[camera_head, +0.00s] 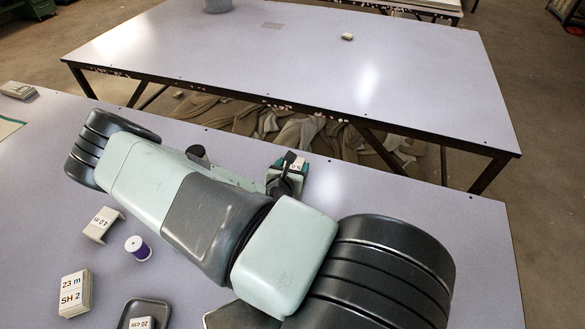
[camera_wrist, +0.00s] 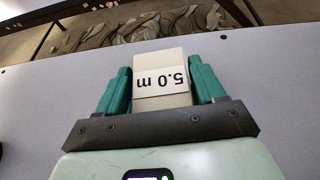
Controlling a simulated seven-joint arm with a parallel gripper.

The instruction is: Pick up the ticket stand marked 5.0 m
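The ticket stand marked 5.0 m is a pale block in the middle of the wrist view (camera_wrist: 162,88), its label upside down. My gripper (camera_wrist: 161,85) has a green finger along each side of the stand, with hardly any gap, and looks shut on it. In the head view my gripper (camera_head: 287,176) is at the table's far side, mostly behind my arm. Only a small part of the stand (camera_head: 299,163) shows there. I cannot tell whether the stand rests on the table or is slightly raised.
A stand marked 4.0 m (camera_head: 102,224), a purple spool (camera_head: 138,248), a 23 m SH 2 stack (camera_head: 75,293) and a dark tray (camera_head: 124,316) with a 20 cm tag (camera_head: 141,323) lie left of my arm. A second table (camera_head: 300,70) stands beyond a gap.

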